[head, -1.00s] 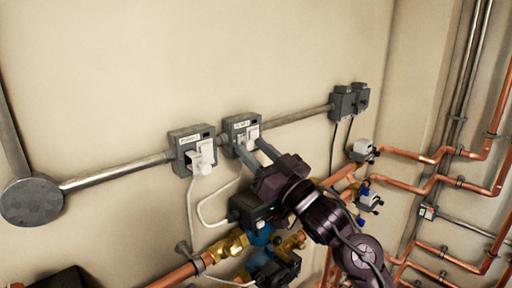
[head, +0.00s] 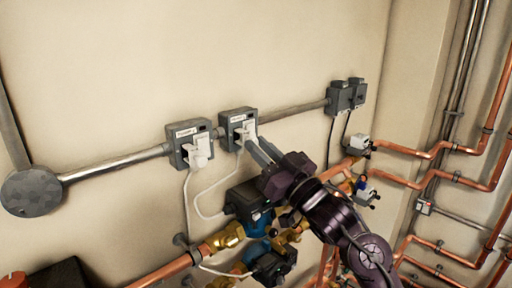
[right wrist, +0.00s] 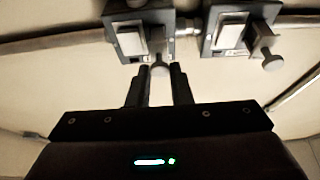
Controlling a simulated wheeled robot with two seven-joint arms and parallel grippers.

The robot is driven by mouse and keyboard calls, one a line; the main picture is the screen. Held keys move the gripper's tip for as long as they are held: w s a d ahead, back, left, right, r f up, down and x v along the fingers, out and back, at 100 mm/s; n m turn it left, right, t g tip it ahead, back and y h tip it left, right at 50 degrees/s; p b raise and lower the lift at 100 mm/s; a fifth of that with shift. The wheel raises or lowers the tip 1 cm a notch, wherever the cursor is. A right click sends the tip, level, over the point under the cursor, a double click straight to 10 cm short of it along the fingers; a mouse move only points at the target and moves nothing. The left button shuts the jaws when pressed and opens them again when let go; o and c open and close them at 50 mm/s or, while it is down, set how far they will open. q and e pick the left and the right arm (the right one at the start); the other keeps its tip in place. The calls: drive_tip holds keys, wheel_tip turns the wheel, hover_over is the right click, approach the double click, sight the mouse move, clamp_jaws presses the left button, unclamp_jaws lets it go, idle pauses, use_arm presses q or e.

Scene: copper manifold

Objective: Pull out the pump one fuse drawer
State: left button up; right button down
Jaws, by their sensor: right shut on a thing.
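Two grey fuse boxes sit on the wall conduit. My right gripper (head: 251,141) is at the right-hand fuse box (head: 230,118) in the head view. The left-hand fuse box (head: 180,132) stands apart from it. Their small labels are too blurred to read. In the right wrist view, my right gripper (right wrist: 160,72) has its fingers shut on the round knob (right wrist: 160,68) of the fuse drawer, below a white switch (right wrist: 130,40). The other box's knob (right wrist: 267,59) shows free at the right. How far the held drawer sticks out is hard to tell. My left gripper is not in view.
White cables (head: 188,200) hang from both boxes. Valves and a blue pump body (head: 256,240) are close below my right arm. Two dark grey boxes (head: 340,97) are farther right on the conduit, and copper pipes (head: 430,185) run at right. The wall above is clear.

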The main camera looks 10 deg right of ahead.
drive_tip(key=shift+s+d, duration=0.15)
drive_tip(key=shift+s, duration=0.15)
drive_tip(key=shift+w, duration=0.15)
drive_tip(key=c, duration=1.6)
unclamp_jaws()
drive_tip(key=o, duration=0.3)
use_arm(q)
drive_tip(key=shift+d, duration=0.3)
